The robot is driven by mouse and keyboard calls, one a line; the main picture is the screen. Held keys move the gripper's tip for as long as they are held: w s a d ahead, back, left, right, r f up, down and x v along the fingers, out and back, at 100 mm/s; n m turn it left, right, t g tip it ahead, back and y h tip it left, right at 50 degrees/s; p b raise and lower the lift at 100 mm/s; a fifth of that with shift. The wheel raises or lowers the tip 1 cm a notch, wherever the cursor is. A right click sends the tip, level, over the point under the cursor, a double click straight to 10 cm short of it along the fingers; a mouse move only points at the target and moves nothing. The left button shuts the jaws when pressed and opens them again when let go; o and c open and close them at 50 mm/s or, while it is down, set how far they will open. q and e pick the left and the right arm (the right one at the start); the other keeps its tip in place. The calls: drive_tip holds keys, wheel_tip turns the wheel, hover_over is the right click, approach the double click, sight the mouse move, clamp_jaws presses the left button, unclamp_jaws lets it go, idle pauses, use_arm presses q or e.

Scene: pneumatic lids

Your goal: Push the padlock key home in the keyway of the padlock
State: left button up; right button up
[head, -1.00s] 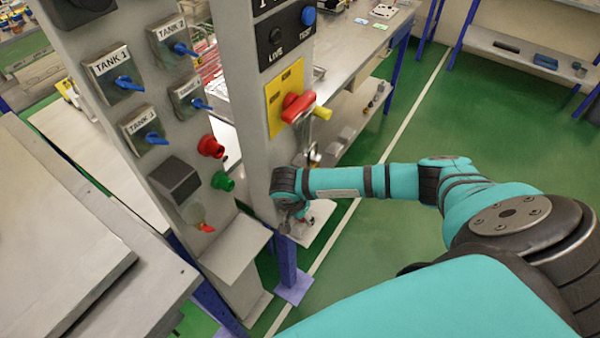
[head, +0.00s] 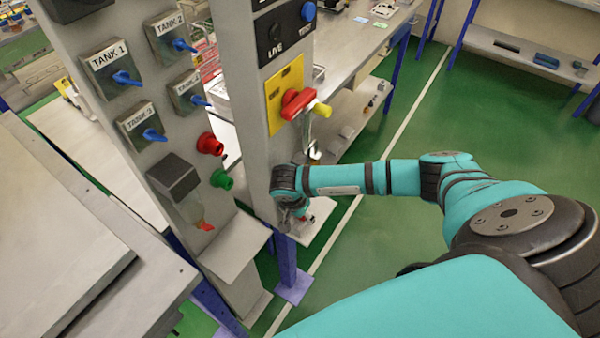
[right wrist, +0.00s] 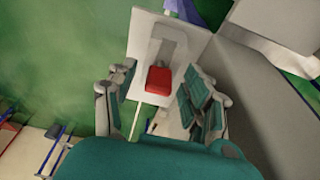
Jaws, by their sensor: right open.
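My right gripper (head: 298,209) points down beside the front of the grey panel post in the head view. In the right wrist view my right gripper (right wrist: 160,100) has its fingers spread wide. A red block in a pale grey frame (right wrist: 158,80) shows between and beyond the fingers, over a pale plate; I cannot tell whether it touches them. In the head view a small metal piece hangs under the red handle, seemingly the padlock (head: 312,150). The key and keyway are too small to make out. My left gripper is not in view.
A tank-switch panel (head: 150,110) stands to the left. A steel bench (head: 365,40) is behind. Green floor (head: 400,220) is open to the right.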

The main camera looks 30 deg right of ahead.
drive_tip(key=shift+c, duration=0.2)
clamp_jaws()
drive_tip(key=shift+r, duration=0.15)
drive_tip(key=shift+d+p+v, duration=0.25)
drive_tip(key=shift+p+v, duration=0.5)
drive_tip(key=shift+v, duration=0.3)
drive_tip(key=shift+d+p+v, duration=0.25)
drive_tip(key=shift+p+v, duration=0.5)
drive_tip(key=shift+v, duration=0.35)
drive_tip(key=shift+w+r, duration=0.1)
drive_tip(key=shift+w, duration=0.15)
